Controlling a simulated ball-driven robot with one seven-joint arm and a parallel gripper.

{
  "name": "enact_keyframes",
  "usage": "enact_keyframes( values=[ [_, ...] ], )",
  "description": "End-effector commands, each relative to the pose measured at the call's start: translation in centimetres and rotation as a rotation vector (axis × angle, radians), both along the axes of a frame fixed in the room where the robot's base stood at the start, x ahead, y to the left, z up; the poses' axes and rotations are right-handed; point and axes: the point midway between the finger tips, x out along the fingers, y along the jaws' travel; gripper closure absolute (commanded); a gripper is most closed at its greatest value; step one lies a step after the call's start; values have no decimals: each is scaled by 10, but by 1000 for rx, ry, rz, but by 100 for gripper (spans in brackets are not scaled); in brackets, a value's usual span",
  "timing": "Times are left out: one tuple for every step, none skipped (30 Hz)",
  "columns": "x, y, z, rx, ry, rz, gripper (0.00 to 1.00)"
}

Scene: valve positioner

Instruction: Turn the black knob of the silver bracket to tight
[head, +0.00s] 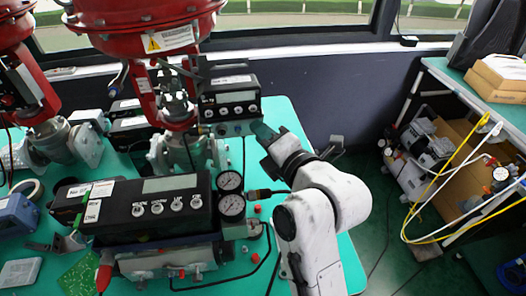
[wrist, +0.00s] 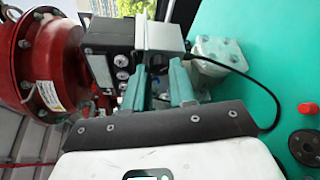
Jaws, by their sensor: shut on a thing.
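The silver bracket (wrist: 160,38) shows in the wrist view as a pale grey block beside the black positioner (wrist: 108,38). My gripper (wrist: 161,72) has its two teal fingers pointing at the bracket with a narrow gap between them. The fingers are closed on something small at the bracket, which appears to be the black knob. The knob is mostly hidden between the fingertips, so its turn angle cannot be told. In the head view my gripper (head: 262,131) is at the lower right of the rear positioner (head: 231,97), and the bracket is hidden there.
A front positioner (head: 165,208) with two gauges (head: 231,192) stands left of my arm. Red actuators (head: 145,25) rise behind it. A black cable (wrist: 262,88) curves right of the fingers. The teal bench (head: 285,117) has free room at right.

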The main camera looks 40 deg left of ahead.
Motion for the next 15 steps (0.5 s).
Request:
enact_keyframes(
  values=[
    [2,-1,-10,27,31,-2,100],
    [2,-1,-11,43,51,-2,100],
    [1,-1,-11,66,78,-1,100],
    [1,-1,-11,82,98,-2,100],
    [1,-1,-11,97,117,-2,100],
    [1,-1,-10,118,140,-2,100],
    [1,-1,-10,132,156,-2,100],
    [1,-1,-10,146,172,-2,100],
    [2,-1,-10,163,194,-2,100],
    [2,-1,-10,175,209,-2,100],
    [2,-1,-10,186,222,-2,100],
    [2,-1,-10,200,240,-2,100],
    [1,-1,-10,210,251,-2,100],
    [1,-1,-10,219,262,-2,100],
    [2,-1,-9,231,275,-3,100]
  ],
)
